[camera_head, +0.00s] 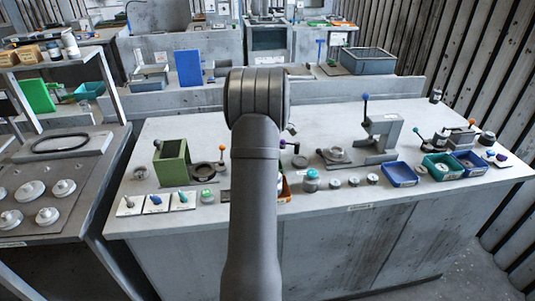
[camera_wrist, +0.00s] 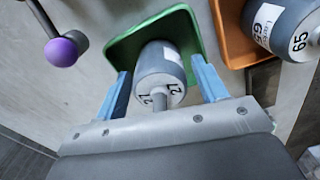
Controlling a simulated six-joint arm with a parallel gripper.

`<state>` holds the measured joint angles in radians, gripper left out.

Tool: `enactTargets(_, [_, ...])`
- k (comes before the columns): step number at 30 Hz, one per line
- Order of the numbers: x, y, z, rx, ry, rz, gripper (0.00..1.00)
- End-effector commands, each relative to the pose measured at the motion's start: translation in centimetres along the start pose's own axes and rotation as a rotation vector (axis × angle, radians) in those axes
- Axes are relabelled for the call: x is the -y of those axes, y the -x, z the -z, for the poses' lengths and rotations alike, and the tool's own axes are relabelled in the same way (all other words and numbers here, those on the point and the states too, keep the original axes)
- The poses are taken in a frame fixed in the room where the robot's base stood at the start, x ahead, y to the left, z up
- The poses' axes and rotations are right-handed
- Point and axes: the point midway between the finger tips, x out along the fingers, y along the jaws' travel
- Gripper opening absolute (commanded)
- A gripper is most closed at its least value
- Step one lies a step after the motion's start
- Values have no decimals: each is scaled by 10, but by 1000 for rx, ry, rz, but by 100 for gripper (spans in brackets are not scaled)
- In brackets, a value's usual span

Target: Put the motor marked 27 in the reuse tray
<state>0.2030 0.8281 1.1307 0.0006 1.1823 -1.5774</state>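In the wrist view, the motor marked 27 (camera_wrist: 160,65) is a grey cylinder with a white label and a short shaft toward me. It lies at a green tray (camera_wrist: 196,28), within its outline; whether it touches the tray floor is unclear. My gripper (camera_wrist: 161,72) has its two blue fingers apart, one on each side of the motor, with narrow gaps showing. No tray label reading reuse is legible. In the head view, my arm hides my gripper and this motor.
A motor marked 65 (camera_wrist: 290,28) lies in an orange tray (camera_wrist: 233,45) close to the right finger. A purple-knobbed lever (camera_wrist: 62,52) stands left. On the bench are a green box (camera_head: 172,160), a clamp stand (camera_head: 382,135) and a blue bin (camera_head: 400,174). Bare bench lies behind.

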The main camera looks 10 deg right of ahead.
Motion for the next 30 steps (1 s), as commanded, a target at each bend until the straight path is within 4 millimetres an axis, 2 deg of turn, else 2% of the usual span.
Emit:
enactTargets(8, [0, 0, 0, 0, 0, 0, 70])
enactTargets(13, [0, 12, 0, 0, 0, -1, 70])
enactTargets(24, [-1, 88, 0, 0, 0, -4, 70])
enactTargets(30, [0, 116, 0, 0, 0, -1, 70])
